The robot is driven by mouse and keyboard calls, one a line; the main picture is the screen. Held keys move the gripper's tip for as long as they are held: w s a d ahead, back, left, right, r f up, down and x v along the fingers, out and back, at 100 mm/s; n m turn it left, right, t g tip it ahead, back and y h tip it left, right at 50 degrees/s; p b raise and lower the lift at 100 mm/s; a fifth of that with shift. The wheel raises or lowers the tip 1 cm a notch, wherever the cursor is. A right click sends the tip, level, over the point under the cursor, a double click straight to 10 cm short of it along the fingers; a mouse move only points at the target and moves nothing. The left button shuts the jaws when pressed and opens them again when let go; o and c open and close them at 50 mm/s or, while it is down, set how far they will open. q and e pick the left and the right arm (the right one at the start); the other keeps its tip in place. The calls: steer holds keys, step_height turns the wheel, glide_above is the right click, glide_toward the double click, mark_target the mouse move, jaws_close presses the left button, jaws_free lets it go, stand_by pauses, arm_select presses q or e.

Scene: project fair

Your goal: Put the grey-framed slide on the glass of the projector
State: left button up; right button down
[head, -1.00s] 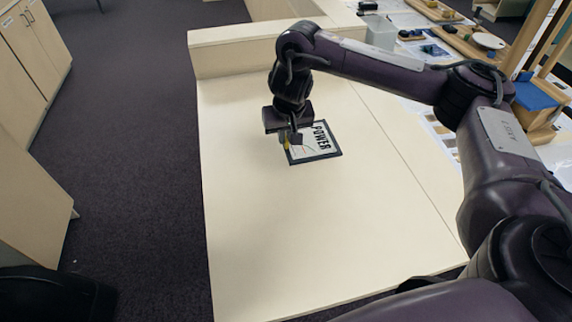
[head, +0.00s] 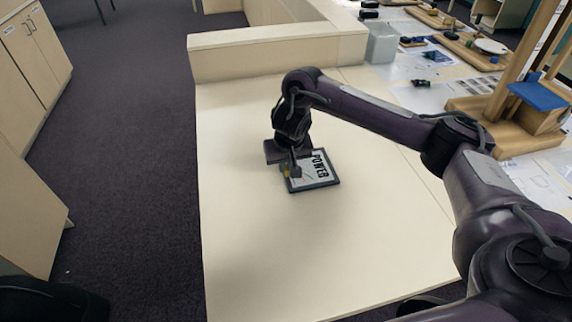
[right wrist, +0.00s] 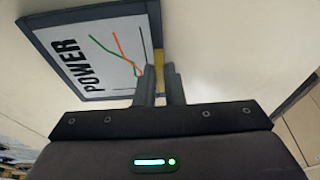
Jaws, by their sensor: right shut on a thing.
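The slide (head: 320,166) has a dark grey frame around a white sheet marked "POWER", with a green and an orange line. It is over the pale table, and I cannot tell whether it touches the top. A yellow tab shows on its edge. My right gripper (head: 292,172) is shut on the slide at this tab. In the right wrist view the slide (right wrist: 110,62) extends up and left from the fingers (right wrist: 160,80). The fingers partly hide the tab. I do not see the projector or my left gripper.
The pale table top (head: 270,250) is otherwise clear, with a raised ledge (head: 270,58) at its back. On the right are a wooden stand with a blue pad (head: 540,95), a clear bin (head: 381,43), papers and wooden boards. Cabinets (head: 30,60) stand left across the carpet.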

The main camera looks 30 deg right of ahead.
steer(key=c, duration=1.5)
jaws_free()
steer(key=shift+f, duration=0.1)
steer(key=shift+c, duration=0.2)
